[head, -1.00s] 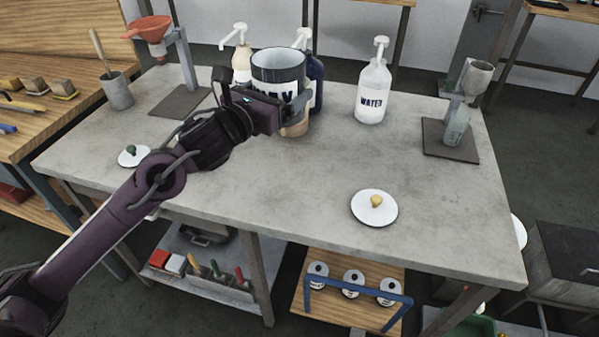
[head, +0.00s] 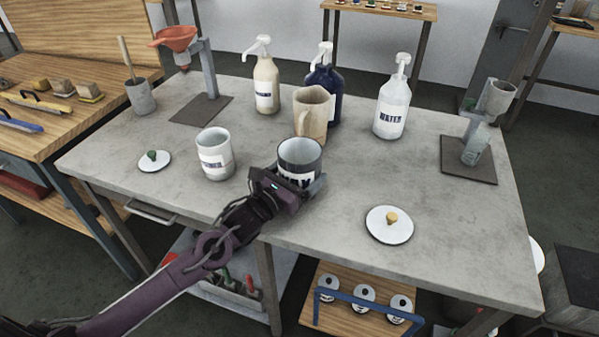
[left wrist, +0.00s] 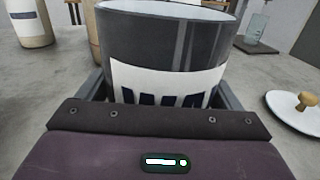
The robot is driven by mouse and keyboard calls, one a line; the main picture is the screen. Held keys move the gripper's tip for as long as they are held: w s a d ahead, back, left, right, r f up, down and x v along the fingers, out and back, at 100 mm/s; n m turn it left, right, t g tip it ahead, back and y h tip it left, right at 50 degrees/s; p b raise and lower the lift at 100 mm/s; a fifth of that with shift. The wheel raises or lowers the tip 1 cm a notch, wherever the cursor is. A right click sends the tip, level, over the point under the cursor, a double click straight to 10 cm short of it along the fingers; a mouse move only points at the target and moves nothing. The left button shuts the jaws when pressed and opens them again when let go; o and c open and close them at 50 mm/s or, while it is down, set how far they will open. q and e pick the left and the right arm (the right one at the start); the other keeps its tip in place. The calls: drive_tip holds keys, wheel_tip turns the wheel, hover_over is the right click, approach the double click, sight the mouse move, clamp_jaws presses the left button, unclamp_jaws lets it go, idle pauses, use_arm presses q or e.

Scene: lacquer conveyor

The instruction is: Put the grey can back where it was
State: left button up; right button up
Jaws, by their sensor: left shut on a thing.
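The grey can (head: 299,157), dark grey with a white label and pale inside, is upright near the middle front of the table. My left gripper (head: 297,187) is shut around the can from the front. In the left wrist view the can (left wrist: 168,50) fills the space between the fingers, its label facing the camera. I cannot tell whether its base touches the tabletop, as the gripper hides it. My right gripper is not in view.
A white can (head: 214,155) stands left of the grey can, and a beige jug (head: 313,114) behind it. White lids lie at left (head: 154,161) and right (head: 389,225). Pump bottles (head: 392,107) stand farther back. The tabletop between the grey can and the right lid is clear.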

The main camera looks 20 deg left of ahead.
use_arm(q)
drive_tip(key=shift+f, duration=0.15)
drive_tip(key=shift+f, duration=0.2)
drive_tip(key=o, duration=1.2)
drive_tip(key=shift+c, duration=0.2)
drive_tip(key=shift+r, duration=0.3)
drive_tip(key=b+v, duration=0.1)
drive_tip(key=v, duration=1)
drive_tip(key=shift+f, duration=0.15)
drive_tip(key=shift+s+a, duration=0.1)
drive_tip(key=shift+s, duration=0.4)
